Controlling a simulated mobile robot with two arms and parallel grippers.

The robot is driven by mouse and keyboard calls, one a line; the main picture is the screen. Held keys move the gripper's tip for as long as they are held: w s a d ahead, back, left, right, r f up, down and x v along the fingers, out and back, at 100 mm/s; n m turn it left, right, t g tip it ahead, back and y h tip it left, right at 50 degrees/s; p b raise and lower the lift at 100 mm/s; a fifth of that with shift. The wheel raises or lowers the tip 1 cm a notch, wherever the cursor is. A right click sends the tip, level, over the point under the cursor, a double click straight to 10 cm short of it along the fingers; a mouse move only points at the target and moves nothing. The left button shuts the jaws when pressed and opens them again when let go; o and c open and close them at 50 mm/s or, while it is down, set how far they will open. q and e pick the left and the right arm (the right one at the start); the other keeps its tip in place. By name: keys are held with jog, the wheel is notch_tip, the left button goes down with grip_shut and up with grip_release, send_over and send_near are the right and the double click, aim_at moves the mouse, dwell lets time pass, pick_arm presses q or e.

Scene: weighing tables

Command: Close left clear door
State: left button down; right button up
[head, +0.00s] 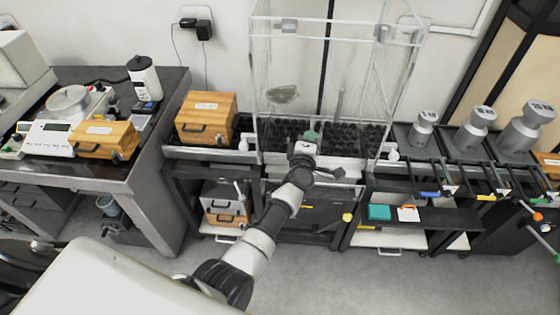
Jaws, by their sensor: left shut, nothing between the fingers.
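A tall clear case (258,60) stands in the middle of the bench, over a dark bed of rounded cells (350,137). Its left clear pane (285,65) is on the left half of the front; its edges are faint, and I cannot tell how far open the door stands. A grey-brown stone-like lump (283,93) shows through the clear pane. My left gripper (309,137) is shut and empty at the lower front of the case, near its middle. Whether it touches the pane is unclear. My right gripper is out of view.
A wooden box (206,118) stands left of the case. Grey metal weights (474,128) stand on the right. A side table (70,170) at the left holds a balance (50,138) and another wooden box (105,139). Open floor (330,285) lies in front.

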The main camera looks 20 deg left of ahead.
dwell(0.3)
pick_arm(q)
jog(key=s+d+p, duration=0.1)
jog(key=s+p, duration=0.3)
jog(key=s, duration=0.7)
jog(key=s+f+m+g+h+b, duration=0.2)
jog(key=s+f+m+g, duration=0.35)
jog(key=f, duration=0.85)
jog(key=s+f+m+g+h+b, duration=0.15)
jog(key=s+f+m, duration=0.45)
jog(key=s+f, duration=0.65)
jog(key=s+a+f+m+g+b, duration=0.1)
jog(key=s+a+f+m+g, duration=0.2)
jog(key=s+f, duration=0.3)
jog(key=s+a+f+m+g+y, duration=0.1)
jog(key=s+a+f+m+g, duration=0.2)
jog(key=s+f, duration=0.4)
jog(key=s+a+f+m+g+b, duration=0.1)
jog(key=s+a+f+m+g, duration=0.2)
jog(key=s, duration=1.4)
notch_tip(320, 180, down, 4)
jog(key=shift+a+r+m+g+y+b, duration=0.25)
jog(key=shift+a+m+g+y+b, duration=0.1)
jog(key=shift+m+g, duration=0.2)
